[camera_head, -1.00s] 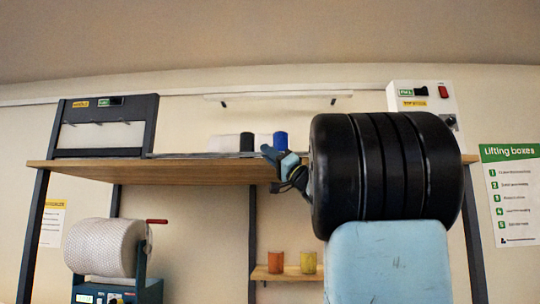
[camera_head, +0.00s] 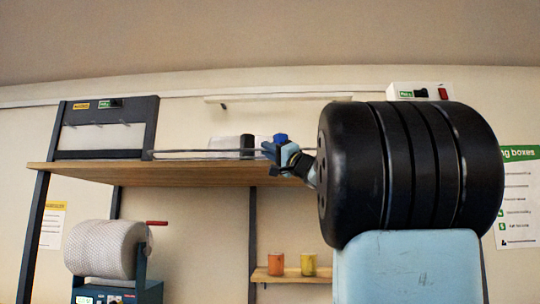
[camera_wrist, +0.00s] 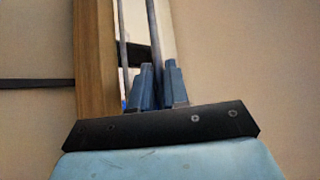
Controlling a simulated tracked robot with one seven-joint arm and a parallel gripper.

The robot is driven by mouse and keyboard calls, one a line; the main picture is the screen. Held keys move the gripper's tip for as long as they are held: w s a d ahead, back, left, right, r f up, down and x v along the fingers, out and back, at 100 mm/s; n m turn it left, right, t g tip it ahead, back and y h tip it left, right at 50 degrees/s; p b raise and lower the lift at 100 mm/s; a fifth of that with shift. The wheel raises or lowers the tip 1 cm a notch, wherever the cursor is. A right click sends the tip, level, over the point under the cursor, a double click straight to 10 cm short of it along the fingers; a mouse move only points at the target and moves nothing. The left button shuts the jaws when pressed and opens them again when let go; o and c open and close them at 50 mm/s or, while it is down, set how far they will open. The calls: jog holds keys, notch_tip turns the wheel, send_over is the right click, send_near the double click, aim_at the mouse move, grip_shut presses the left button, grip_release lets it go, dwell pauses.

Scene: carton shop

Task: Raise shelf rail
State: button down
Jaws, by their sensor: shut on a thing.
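The shelf rail (camera_head: 200,151) is a thin dark bar running along the front of the upper wooden shelf (camera_head: 190,174), a little above its edge. My gripper (camera_head: 283,152) is shut on the rail toward its right part. In the wrist view the blue fingers of my gripper (camera_wrist: 159,88) close around a dark bar, the rail (camera_wrist: 153,40); a second thin bar runs beside it. The wooden shelf board (camera_wrist: 95,60) lies left of the fingers. My black wrist and light blue arm hide the shelf's right end and the rail's right end.
A dark-framed unit (camera_head: 105,127) stands at the shelf's left end. A blue roll (camera_head: 280,140) and a dark one (camera_head: 247,146) stand behind the rail. A white control box (camera_head: 420,91) is partly hidden behind my arm. Orange (camera_head: 275,264) and yellow (camera_head: 308,264) cups stand below.

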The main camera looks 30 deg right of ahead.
jog(key=shift+w+d+r+m+g+h, duration=0.25)
jog(key=shift+r+m+g+h, duration=0.4)
jog(key=shift+m, duration=0.65)
jog(key=shift+w+d+r+m+g+h, duration=0.1)
jog(key=shift+w+r+m+g+h, duration=0.4)
jog(key=shift+m+h, duration=0.6)
jog(key=shift+w+d+r+m+g+h, duration=0.15)
jog(key=shift+r+m+g+h, duration=0.5)
jog(key=shift+m, duration=0.85)
jog(key=shift+f, duration=0.2)
jog(key=c, duration=1.3)
grip_release()
jog(key=shift+d, duration=0.1)
jog(key=shift+o, duration=0.2)
jog(key=v, duration=1.4)
jog(key=shift+r, duration=0.1)
